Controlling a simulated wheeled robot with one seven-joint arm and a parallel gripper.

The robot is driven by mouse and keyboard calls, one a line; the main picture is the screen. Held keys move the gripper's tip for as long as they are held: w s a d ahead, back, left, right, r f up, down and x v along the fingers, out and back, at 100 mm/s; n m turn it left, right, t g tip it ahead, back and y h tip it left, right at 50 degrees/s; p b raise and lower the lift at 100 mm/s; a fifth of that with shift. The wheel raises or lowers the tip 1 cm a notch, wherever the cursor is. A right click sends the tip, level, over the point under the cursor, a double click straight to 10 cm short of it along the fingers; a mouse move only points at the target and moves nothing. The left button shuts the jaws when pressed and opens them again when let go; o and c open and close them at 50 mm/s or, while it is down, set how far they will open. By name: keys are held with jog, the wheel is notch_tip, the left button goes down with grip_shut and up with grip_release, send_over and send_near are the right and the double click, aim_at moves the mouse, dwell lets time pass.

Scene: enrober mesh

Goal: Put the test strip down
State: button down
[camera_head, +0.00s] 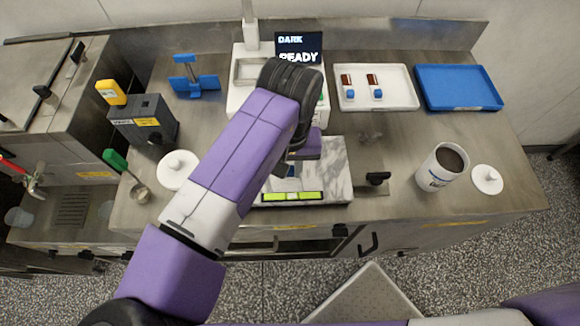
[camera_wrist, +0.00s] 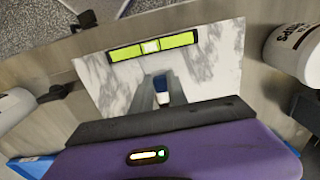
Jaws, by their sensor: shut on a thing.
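My gripper (camera_wrist: 161,93) is shut on the test strip (camera_wrist: 161,84), whose blue and white end shows between the fingers in the wrist view. The strip's far part is hidden. In the head view my arm covers most of the gripper. The gripper is over a grey-veined marble slab (camera_head: 333,160), which also fills the middle of the wrist view (camera_wrist: 216,67). I cannot tell whether the strip touches the slab. A white tray (camera_head: 398,98) at the back right holds two similar strips, brown at one end and blue at the other.
A yellow-green level (camera_head: 292,197) lies along the slab's front edge. A blue tray (camera_head: 458,87) is beside the white tray. A tub of brown liquid (camera_head: 437,172) and a white lid (camera_head: 487,179) stand at right. A display (camera_head: 300,47) reads "DARK READY". A blue stand (camera_head: 193,80) is at back left.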

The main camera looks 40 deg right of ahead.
jog(key=shift+f, duration=0.35)
jog(key=shift+f, duration=0.2)
jog(key=c, duration=1.3)
grip_release()
notch_tip(320, 180, up, 12)
jog(key=shift+r+b, duration=0.25)
jog(key=shift+b, duration=0.1)
